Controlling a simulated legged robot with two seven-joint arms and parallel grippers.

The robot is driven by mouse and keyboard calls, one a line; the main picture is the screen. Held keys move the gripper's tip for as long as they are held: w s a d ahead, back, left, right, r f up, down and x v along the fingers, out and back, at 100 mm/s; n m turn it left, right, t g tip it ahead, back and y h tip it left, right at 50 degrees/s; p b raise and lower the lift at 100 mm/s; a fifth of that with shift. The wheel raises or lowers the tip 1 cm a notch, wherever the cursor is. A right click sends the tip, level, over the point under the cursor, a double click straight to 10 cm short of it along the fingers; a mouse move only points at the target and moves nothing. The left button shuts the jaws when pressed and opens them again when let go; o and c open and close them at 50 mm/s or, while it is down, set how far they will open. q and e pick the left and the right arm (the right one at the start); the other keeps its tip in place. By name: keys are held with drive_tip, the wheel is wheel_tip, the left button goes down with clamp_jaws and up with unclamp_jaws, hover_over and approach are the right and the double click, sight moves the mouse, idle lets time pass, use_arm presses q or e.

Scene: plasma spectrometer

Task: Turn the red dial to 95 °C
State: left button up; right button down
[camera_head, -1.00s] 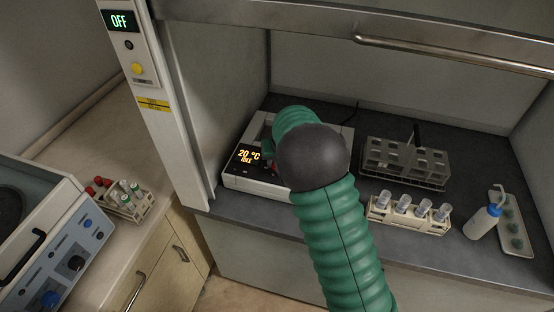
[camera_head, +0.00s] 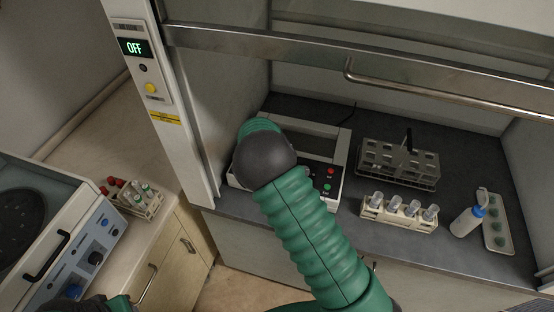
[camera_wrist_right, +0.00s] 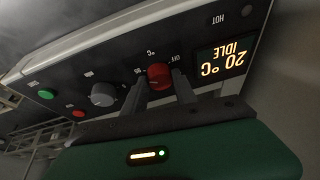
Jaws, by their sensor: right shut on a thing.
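The red dial (camera_wrist_right: 159,76) is on the front panel of a white heater block (camera_head: 338,187), by a display (camera_wrist_right: 226,57) that reads 20 °C IDLE, upside down in the right wrist view. My right gripper (camera_wrist_right: 158,88) has a finger on each side of the dial and is shut on it. The dial's exact pointer position is hard to read. In the head view my right arm's dark joint hides the dial, display and gripper. A bit of my left arm shows at the bottom left edge; its gripper is not visible.
A grey knob (camera_wrist_right: 103,95), a red button (camera_wrist_right: 78,113) and a green button (camera_wrist_right: 46,94) sit along the same panel. The raised sash (camera_head: 330,50) crosses above.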

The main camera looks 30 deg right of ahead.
drive_tip(key=shift+w, duration=0.1)
drive_tip(key=c, duration=1)
unclamp_jaws()
drive_tip(key=b+v, duration=0.1)
drive_tip(key=v, duration=1.5)
drive_tip(key=shift+r, duration=0.35)
